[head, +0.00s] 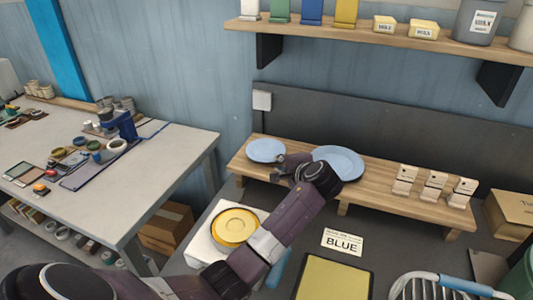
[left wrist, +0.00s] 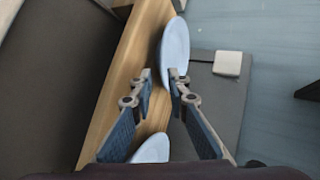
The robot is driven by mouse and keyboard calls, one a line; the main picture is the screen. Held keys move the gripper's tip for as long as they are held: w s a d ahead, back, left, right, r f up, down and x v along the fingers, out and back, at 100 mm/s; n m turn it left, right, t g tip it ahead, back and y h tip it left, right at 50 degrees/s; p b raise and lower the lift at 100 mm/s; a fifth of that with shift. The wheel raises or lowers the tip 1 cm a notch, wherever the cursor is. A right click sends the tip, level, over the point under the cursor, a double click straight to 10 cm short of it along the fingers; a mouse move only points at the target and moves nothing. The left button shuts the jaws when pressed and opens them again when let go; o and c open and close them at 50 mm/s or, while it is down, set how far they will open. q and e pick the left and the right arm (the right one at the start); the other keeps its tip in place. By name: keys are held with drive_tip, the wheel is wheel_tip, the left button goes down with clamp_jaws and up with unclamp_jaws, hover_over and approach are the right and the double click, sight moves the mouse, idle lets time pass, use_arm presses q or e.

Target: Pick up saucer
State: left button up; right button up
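Two light blue dishes lie on the wooden bench shelf: a smaller saucer (head: 265,150) at the left and a larger plate (head: 340,160) right of it, partly behind my wrist. My left gripper (head: 279,168) is at the saucer's right edge. In the left wrist view my left gripper (left wrist: 160,73) has its two fingers apart, with a gap between the tips. The saucer (left wrist: 174,42) lies just beyond the tips, its near edge by the right fingertip. I cannot tell whether they touch. The larger plate (left wrist: 152,150) shows low between the fingers. My right gripper is out of view.
Small wooden stands (head: 434,187) occupy the right of the bench shelf (head: 385,200). Below are a yellow dish (head: 235,226), a "BLUE" card (head: 343,242), a yellow mat (head: 333,280) and a wire rack (head: 425,287). A cluttered table (head: 150,175) stands left.

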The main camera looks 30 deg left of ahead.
sight(266, 153)
use_arm(q)
drive_tip(key=shift+w+a, duration=0.2)
drive_tip(key=shift+a, duration=0.25)
drive_tip(key=p+x, duration=0.1)
drive_tip(key=x, duration=0.3)
drive_tip(key=shift+w+f, duration=0.1)
drive_tip(key=shift+f, duration=0.1)
clamp_jaws()
